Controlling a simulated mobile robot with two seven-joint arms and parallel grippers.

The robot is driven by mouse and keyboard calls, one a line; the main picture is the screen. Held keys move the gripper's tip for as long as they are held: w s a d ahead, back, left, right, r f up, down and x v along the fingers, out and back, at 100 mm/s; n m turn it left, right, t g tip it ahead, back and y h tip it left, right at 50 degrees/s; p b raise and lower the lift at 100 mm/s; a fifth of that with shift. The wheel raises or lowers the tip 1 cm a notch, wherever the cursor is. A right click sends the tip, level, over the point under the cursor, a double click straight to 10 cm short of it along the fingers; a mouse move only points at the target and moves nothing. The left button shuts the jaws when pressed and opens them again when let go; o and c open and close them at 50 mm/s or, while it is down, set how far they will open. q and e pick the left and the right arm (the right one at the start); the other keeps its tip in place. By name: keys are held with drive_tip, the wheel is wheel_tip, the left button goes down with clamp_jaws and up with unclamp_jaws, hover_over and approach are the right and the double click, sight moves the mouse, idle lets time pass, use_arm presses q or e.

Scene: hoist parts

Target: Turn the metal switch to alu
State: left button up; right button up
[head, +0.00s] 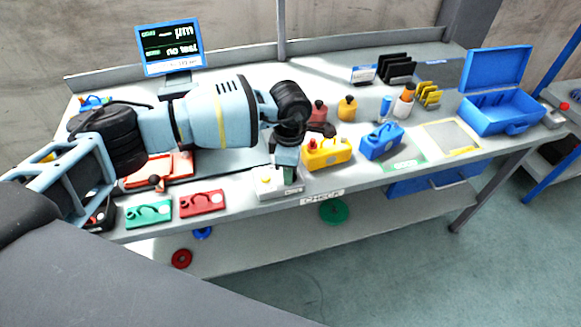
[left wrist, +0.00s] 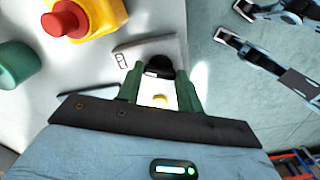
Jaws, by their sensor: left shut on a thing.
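The metal switch is a light grey box (head: 268,183) at the front edge of the bench, just left of the yellow box with a red button. In the left wrist view its grey body (left wrist: 135,52) shows beyond the fingertips, with a dark knob (left wrist: 160,65) between them. My left gripper (head: 287,177) comes down on it from above, and its green fingers (left wrist: 160,80) are shut on the knob. The fingers and wrist hide most of the knob in the head view. The knob's pointing direction and labels cannot be read. My right gripper is not seen.
The yellow box (head: 327,153) stands close right of the switch, with a blue canister-shaped part (head: 381,141) beyond. Red (head: 202,203) and green (head: 148,214) parts lie to the left. A blue open case (head: 495,108) and a screen (head: 169,47) stand farther off.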

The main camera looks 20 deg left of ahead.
use_arm(q)
drive_tip(key=shift+m, duration=0.7)
drive_tip(key=o, duration=1)
drive_tip(key=shift+r, duration=3.95)
